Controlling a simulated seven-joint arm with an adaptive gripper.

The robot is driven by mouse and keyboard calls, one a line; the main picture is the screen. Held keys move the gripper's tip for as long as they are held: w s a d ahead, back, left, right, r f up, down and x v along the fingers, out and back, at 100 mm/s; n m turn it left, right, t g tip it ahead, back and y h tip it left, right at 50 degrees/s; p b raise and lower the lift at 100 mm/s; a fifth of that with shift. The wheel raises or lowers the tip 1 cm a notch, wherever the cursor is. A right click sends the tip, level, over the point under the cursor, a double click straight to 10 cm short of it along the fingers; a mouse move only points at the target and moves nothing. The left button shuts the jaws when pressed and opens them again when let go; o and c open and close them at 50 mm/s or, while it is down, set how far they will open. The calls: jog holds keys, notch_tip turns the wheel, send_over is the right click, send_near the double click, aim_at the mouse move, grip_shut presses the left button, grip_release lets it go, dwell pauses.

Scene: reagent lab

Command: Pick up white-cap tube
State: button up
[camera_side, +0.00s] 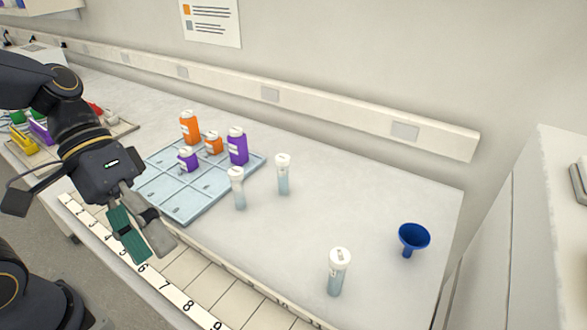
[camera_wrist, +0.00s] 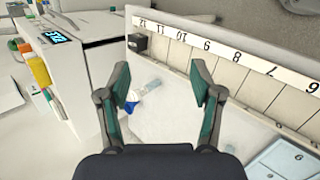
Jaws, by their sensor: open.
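Three clear tubes with white caps and pale blue contents stand upright on the bench in the side view. One tube (camera_side: 238,190) is at the edge of the tray, a second tube (camera_side: 283,176) is just right of it, and a third tube (camera_side: 338,273) is near the front edge. My gripper (camera_side: 143,240) is open and empty, above the numbered strip left of all three tubes. In the wrist view its two fingers (camera_wrist: 162,88) are spread apart. A pale, faint tube-like shape (camera_wrist: 152,86) shows between them, with nothing gripped.
A light blue compartment tray (camera_side: 178,207) holds orange and purple bottles. A blue funnel (camera_side: 413,237) stands at the right, and also shows in the wrist view (camera_wrist: 131,106). A black box (camera_wrist: 138,43) lies near the numbered strip (camera_wrist: 230,48). Bench between tubes and funnel is clear.

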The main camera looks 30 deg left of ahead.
jog(key=w+d+f+n+t+h, duration=0.3)
jog(key=w+d+n+h, duration=0.2)
jog(key=w+n+h, duration=0.55)
jog(key=n+t+y, duration=0.2)
jog(key=n+t, duration=0.4)
jog(key=n, duration=0.5)
send_near(338, 261)
jog(key=w+d, duration=0.1)
jog(key=w+d+f, duration=0.1)
jog(key=d, duration=0.1)
jog(key=shift+w+d+f, duration=0.3)
jog(key=shift+w+f, duration=0.1)
jog(key=x, duration=0.5)
jog(key=shift+w+d+r, duration=0.15)
jog(key=shift+w+d, duration=0.1)
jog(key=shift+d, duration=0.1)
jog(key=c, duration=0.9)
